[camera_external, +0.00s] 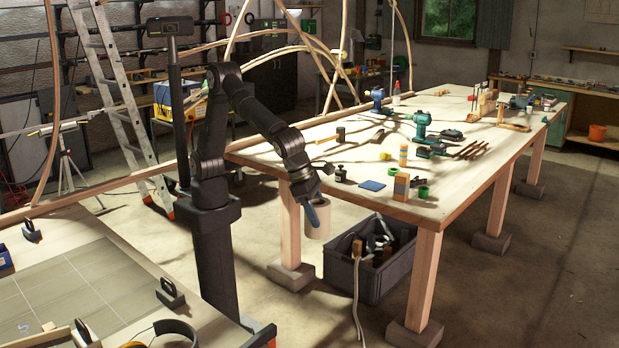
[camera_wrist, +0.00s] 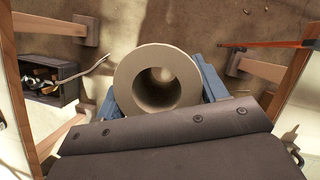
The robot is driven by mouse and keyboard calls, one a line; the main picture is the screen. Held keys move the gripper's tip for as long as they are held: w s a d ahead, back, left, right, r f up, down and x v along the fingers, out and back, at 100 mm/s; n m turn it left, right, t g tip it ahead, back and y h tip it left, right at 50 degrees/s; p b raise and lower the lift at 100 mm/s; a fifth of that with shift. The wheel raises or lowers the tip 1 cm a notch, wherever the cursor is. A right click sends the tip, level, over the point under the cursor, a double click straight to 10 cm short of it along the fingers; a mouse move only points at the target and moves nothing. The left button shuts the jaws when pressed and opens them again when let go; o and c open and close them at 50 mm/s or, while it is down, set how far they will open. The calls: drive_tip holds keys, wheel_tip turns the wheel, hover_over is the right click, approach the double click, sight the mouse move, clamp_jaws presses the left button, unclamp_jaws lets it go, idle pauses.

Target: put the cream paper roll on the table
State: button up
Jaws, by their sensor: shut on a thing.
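The cream paper roll (camera_external: 318,219) hangs in my gripper (camera_external: 314,207), low beside the near left end of the wooden table (camera_external: 442,198) and below its top. In the wrist view the roll (camera_wrist: 128,78) is seen end-on, its round hole facing the camera. The blue fingers of my gripper (camera_wrist: 160,92) stand on either side of the roll and are shut on it. The roll is clear of the tabletop. Part of the roll is hidden behind a finger in the external view.
A grey crate (camera_external: 345,280) with tools stands on the floor below the table edge. Near the table's close end are a blue pad (camera_external: 372,185), a wooden block (camera_external: 401,186) and green rings. Drills and small items stand farther back. The front right tabletop is bare.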

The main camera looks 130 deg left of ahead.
drive_tip(key=s+d+m+h, duration=0.1)
drive_tip(key=s+d+m, duration=0.4)
drive_tip(key=d, duration=1.2)
drive_tip(key=s+d+m+h, duration=0.1)
drive_tip(key=s+d, duration=0.7)
drive_tip(key=d, duration=0.8)
drive_tip(key=s+d+m+h, duration=0.1)
drive_tip(key=s+d+m, duration=0.2)
drive_tip(key=s+d, duration=1)
drive_tip(key=s+d+m+h, duration=0.25)
drive_tip(key=s+d, duration=0.65)
drive_tip(key=s, duration=0.9)
drive_tip(key=shift+m+y, duration=0.25)
drive_tip(key=shift+y, duration=0.2)
drive_tip(key=shift+w+d+f, duration=0.15)
drive_tip(key=shift+w+f, duration=1.65)
drive_tip(key=shift+w, duration=0.2)
drive_tip(key=shift+w+d+f, duration=0.2)
drive_tip(key=shift+w+f, duration=1.65)
drive_tip(key=shift+w, duration=0.1)
drive_tip(key=shift+w+d+f, duration=0.15)
drive_tip(key=shift+w+f, duration=1.65)
drive_tip(key=shift+w, duration=0.2)
drive_tip(key=shift+f, duration=0.15)
drive_tip(key=o, duration=1)
drive_tip(key=shift+o, duration=0.2)
